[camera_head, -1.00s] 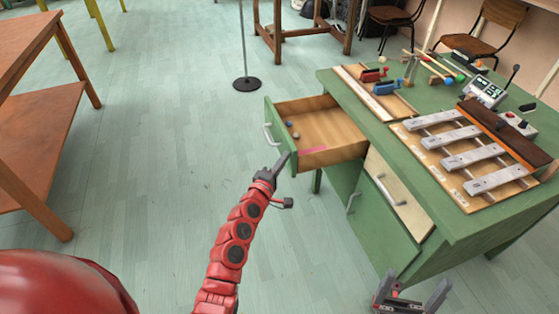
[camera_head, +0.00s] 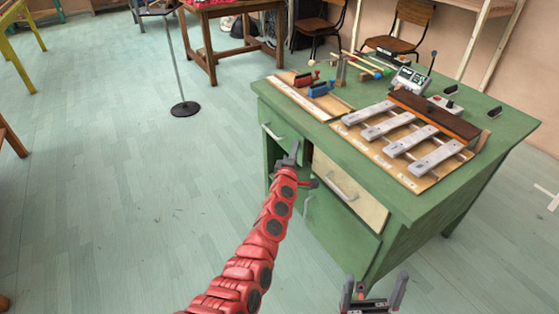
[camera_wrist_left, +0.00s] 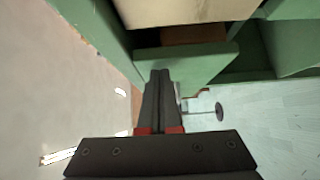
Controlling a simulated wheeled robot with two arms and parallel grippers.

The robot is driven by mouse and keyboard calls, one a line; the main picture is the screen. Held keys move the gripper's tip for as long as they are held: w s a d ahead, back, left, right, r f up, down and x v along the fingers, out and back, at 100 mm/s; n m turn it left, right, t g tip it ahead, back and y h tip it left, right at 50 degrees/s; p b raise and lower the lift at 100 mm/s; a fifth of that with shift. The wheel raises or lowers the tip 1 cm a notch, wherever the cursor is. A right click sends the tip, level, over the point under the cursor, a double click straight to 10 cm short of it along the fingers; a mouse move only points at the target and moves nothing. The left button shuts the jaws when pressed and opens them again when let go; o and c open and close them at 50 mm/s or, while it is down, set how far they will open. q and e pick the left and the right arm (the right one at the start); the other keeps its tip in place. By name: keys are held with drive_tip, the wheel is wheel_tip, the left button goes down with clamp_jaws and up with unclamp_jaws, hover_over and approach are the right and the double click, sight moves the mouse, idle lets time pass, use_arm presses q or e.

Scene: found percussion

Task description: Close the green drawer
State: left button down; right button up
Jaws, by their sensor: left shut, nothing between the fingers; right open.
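The green drawer (camera_head: 279,122) is at the desk's left end, its front almost in line with the desk and its silver handle on the left. In the left wrist view, the green drawer front (camera_wrist_left: 190,62) lies just past my fingertips, with a strip of brown wood behind it. My left gripper (camera_head: 292,152) is shut and empty, at the right part of the drawer front; it also shows in the left wrist view (camera_wrist_left: 160,75). I cannot tell whether it touches. My right gripper (camera_head: 374,288) is open and empty, low in front of the desk.
The green desk (camera_head: 410,205) carries a metal-bar xylophone (camera_head: 410,135), a wooden board with blue and red clamps (camera_head: 310,95), mallets and a small device. A cream drawer (camera_head: 345,188) is right of my left gripper. A stand base (camera_head: 185,109) stands on open floor to the left.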

use_arm(q)
drive_tip(key=shift+w+d+f+b, duration=0.1)
drive_tip(key=shift+w+d+b, duration=0.5)
drive_tip(key=shift+d, duration=0.45)
drive_tip(key=shift+w+d+r, duration=0.1)
drive_tip(key=shift+w+r, duration=0.1)
drive_tip(key=shift+r, duration=0.05)
drive_tip(key=shift+d, duration=0.1)
